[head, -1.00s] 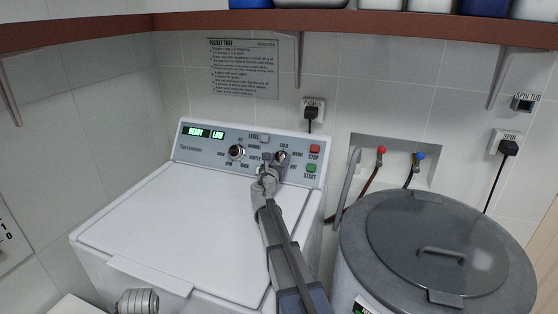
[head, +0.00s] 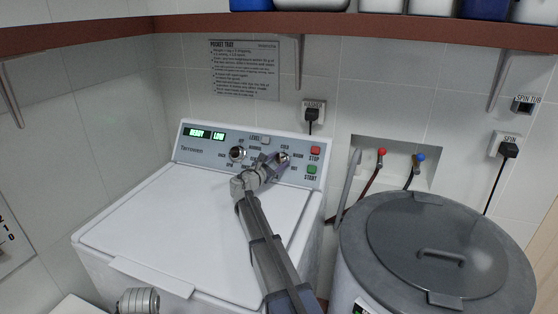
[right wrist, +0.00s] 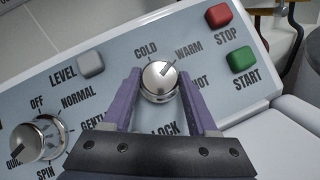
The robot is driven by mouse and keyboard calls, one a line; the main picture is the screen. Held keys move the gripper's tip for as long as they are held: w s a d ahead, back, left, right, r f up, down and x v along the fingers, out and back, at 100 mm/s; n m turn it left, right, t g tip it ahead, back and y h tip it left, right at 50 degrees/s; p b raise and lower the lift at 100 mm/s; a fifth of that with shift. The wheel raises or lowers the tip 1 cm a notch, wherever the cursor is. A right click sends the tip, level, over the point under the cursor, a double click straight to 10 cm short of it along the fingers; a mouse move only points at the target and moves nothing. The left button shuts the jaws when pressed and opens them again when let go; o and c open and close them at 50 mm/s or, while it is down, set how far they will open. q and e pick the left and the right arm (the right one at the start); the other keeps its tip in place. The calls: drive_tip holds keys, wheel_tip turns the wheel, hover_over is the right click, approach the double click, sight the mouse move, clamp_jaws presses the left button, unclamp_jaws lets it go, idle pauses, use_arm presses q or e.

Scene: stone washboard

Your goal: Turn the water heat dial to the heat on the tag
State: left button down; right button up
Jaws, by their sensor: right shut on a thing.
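The water heat dial (right wrist: 157,76) is a round silver knob on the washer's panel, ringed by the words COLD, WARM and HOT and a partly hidden word ending in LOCK. Its dark pointer line aims up and right, toward WARM. My right gripper (right wrist: 160,84) is shut on this dial, with one purple finger on each side. In the head view, my right gripper (head: 274,165) reaches the panel from the lower left and covers part of the dial. I see no heat tag that I can read.
Left of the dial are a LEVEL button (right wrist: 91,64) and a second silver knob (right wrist: 38,139). Right of it are the red STOP button (right wrist: 217,16) and green START button (right wrist: 241,59). A round grey spin tub (head: 350,240) stands right of the washer (head: 150,225).

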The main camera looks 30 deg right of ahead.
drive_tip(key=m, duration=0.1)
drive_tip(key=m+g+p, duration=0.1)
drive_tip(key=m+g, duration=0.1)
drive_tip(key=m, duration=0.1)
drive_tip(key=shift+w+r, duration=0.3)
drive_tip(key=m+g+p, duration=0.3)
drive_tip(key=m, duration=0.1)
drive_tip(key=shift+w+a+r, duration=0.1)
drive_tip(key=m+g+p, duration=0.1)
drive_tip(key=m, duration=0.1)
drive_tip(key=m+g+y+p, duration=0.1)
drive_tip(key=m+p, duration=0.1)
drive_tip(key=shift+g+y, duration=0.3)
drive_tip(key=shift+m+y+p, duration=0.4)
drive_tip(key=shift+m+p, duration=0.3)
drive_tip(key=shift+m, duration=0.3)
drive_tip(key=shift+g, duration=0.3)
drive_tip(key=o, duration=1.4)
drive_tip(key=shift+c, duration=0.2)
